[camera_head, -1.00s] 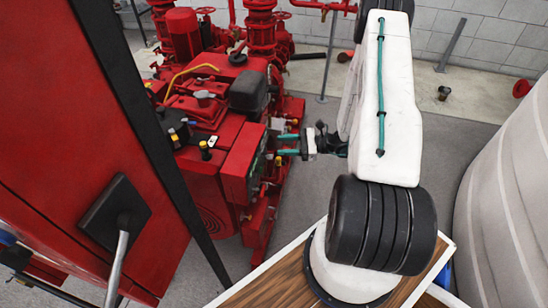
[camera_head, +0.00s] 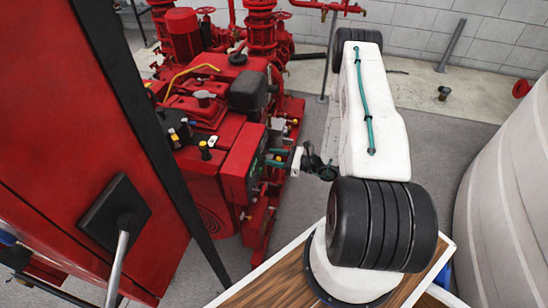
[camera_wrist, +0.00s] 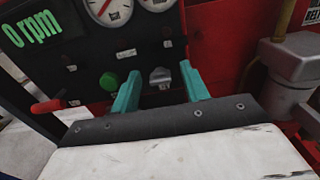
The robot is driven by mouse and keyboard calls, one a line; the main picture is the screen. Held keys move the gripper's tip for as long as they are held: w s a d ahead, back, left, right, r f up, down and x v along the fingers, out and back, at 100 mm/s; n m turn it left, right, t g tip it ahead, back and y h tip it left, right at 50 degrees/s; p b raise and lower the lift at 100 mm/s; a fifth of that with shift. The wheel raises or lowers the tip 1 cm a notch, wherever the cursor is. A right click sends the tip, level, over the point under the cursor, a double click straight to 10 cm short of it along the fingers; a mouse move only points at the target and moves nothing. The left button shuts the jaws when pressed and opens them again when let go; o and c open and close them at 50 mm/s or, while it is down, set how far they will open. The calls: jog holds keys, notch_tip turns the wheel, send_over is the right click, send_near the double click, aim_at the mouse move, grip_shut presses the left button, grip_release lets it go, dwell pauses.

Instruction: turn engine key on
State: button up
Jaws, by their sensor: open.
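The engine key (camera_wrist: 160,77) is a small grey knob on the dark control panel (camera_wrist: 88,65) in the wrist view. My gripper (camera_wrist: 160,86) is open, with one teal finger to the left of the key and one to the right. The key appears in the gap between the fingers, and I see no contact. In the head view my gripper (camera_head: 275,157) is at the front face of the red engine control box (camera_head: 242,163). The key is too small to make out there.
A green button (camera_wrist: 109,82) is just left of the left finger, and a red handle (camera_wrist: 48,105) sticks out farther left. Gauges (camera_wrist: 110,10) are above. A grey metal part (camera_wrist: 295,65) stands at the right. A red cabinet (camera_head: 75,150) fills the head view's left.

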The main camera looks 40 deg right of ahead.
grip_shut()
jog(key=c, duration=1)
grip_release()
jog(key=c, duration=1)
grip_release()
jog(key=shift+m, duration=0.4)
jog(key=c, duration=1)
grip_release()
jog(key=shift+w+m, duration=0.1)
jog(key=shift+m, duration=4)
jog(key=c, duration=1)
grip_release()
jog(key=c, duration=1)
grip_release()
grip_release()
jog(key=shift+d, duration=0.1)
